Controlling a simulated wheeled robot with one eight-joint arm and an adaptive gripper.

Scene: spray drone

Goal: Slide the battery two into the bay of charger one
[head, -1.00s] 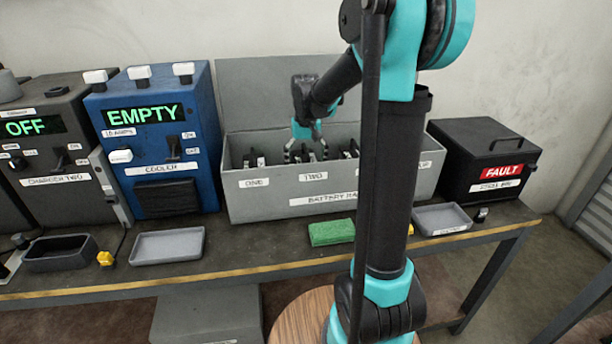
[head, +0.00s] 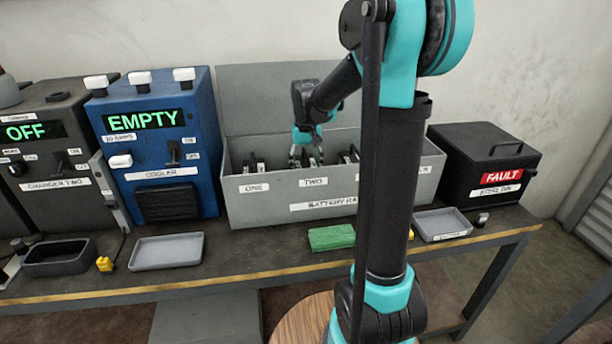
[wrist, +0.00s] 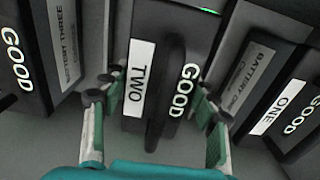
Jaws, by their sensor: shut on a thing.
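Battery two (wrist: 140,65) is a dark block with a white TWO label, the word GOOD and a black top handle. It stands in the slot marked TWO of the grey battery rack (head: 258,208). My gripper (wrist: 158,112) is over it, with a finger at each side of battery two, shut on it. In the head view my gripper (head: 306,150) is low inside the rack, and the rack wall hides most of the battery. Charger one is not identifiable in these views; charger two (head: 60,205), reading OFF, stands at the left.
Battery three (wrist: 65,45) and battery one (wrist: 255,85) flank battery two closely. A blue cooler (head: 130,90) reading EMPTY stands left of the rack. A black box (head: 470,145) marked FAULT stands right. Trays (head: 165,265) and a green sponge (head: 330,237) lie along the bench front.

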